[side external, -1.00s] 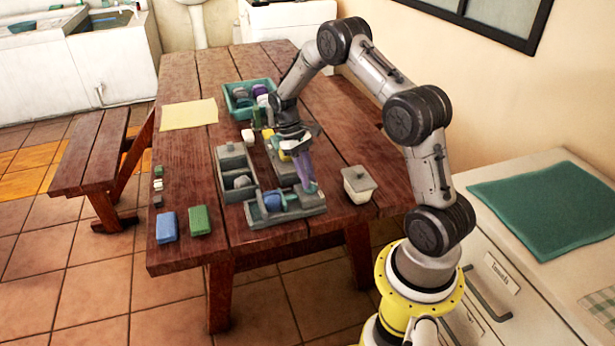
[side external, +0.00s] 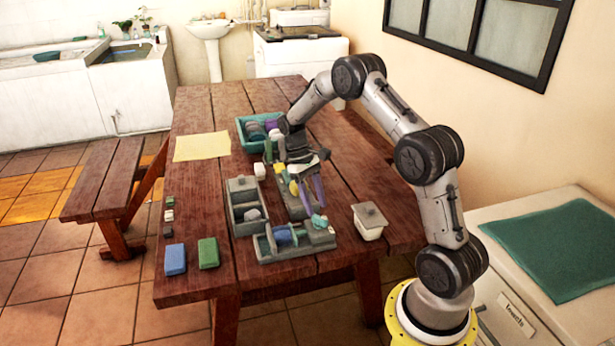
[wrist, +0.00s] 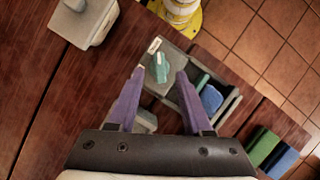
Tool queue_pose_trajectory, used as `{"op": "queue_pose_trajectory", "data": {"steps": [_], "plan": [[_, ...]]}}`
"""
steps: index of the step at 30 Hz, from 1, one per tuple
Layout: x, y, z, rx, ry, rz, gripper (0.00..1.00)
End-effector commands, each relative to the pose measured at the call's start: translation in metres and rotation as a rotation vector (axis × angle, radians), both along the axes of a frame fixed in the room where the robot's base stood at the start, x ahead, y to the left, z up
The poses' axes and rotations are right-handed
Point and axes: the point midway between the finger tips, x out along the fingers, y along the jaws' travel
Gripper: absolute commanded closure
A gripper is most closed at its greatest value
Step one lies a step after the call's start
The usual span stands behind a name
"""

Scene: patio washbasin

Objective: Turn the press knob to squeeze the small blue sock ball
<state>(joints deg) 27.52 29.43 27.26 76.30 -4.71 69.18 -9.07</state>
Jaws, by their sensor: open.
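The press is a grey tray-like block (side external: 268,255) near the table's front edge; it also shows in the wrist view (wrist: 178,42). A small blue sock ball (side external: 282,236) sits in it, seen as a blue bundle in the wrist view (wrist: 211,98). The teal press knob (side external: 319,221) is at the block's right end. My gripper (side external: 314,204) is open and empty, its purple fingers pointing down above the knob. In the wrist view the knob (wrist: 161,67) shows between the fingertips; I cannot tell whether they touch it.
Blue (side external: 175,260) and green (side external: 208,253) blocks lie at the front left. A teal crate (side external: 243,140) stands farther back, near a yellow cloth (side external: 202,147).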

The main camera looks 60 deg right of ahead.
Motion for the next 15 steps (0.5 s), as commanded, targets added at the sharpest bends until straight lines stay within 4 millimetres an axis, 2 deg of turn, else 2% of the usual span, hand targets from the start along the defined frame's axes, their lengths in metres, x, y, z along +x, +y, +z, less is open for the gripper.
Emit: {"op": "queue_pose_trajectory", "data": {"steps": [3,9,15], "plan": [[0.011,-0.003,0.026,-0.003,-0.006,0.000,0.50],[0.027,-0.008,0.064,-0.002,-0.004,0.000,0.50],[0.037,-0.010,0.090,-0.002,-0.003,0.000,0.50]]}}
